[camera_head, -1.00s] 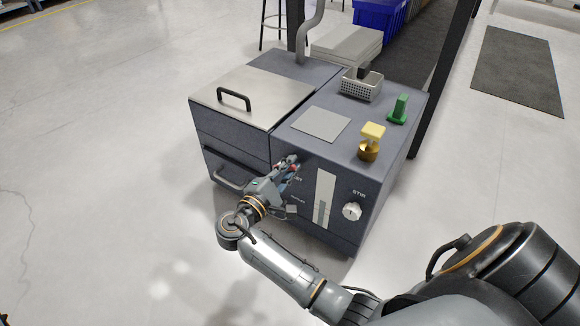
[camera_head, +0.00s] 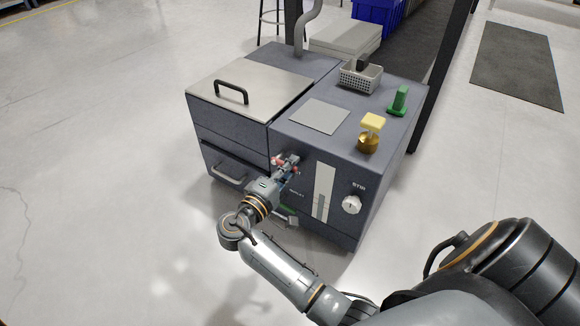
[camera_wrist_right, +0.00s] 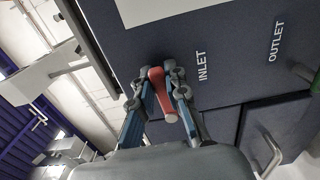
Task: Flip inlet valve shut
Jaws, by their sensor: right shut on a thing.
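The red inlet valve handle (camera_wrist_right: 158,92) shows in the right wrist view between the two fingers, beside the "INLET" label (camera_wrist_right: 201,66). My right gripper (camera_wrist_right: 160,85) is shut on this handle, with one finger on each side. In the head view my right gripper (camera_head: 286,164) is at the front face of the dark machine (camera_head: 335,160), and only bits of red show at its fingertips. The gripper and wrist hide much of the valve, and I cannot tell whether it is open or shut. My left gripper is not in view.
A green handle (camera_head: 287,210) shows low beside my right wrist, near the "OUTLET" label (camera_wrist_right: 276,42). A pale vertical strip (camera_head: 323,190) and a white stir knob (camera_head: 351,204) are to the right. A drawer handle (camera_head: 229,174) juts out left. Open floor lies in front.

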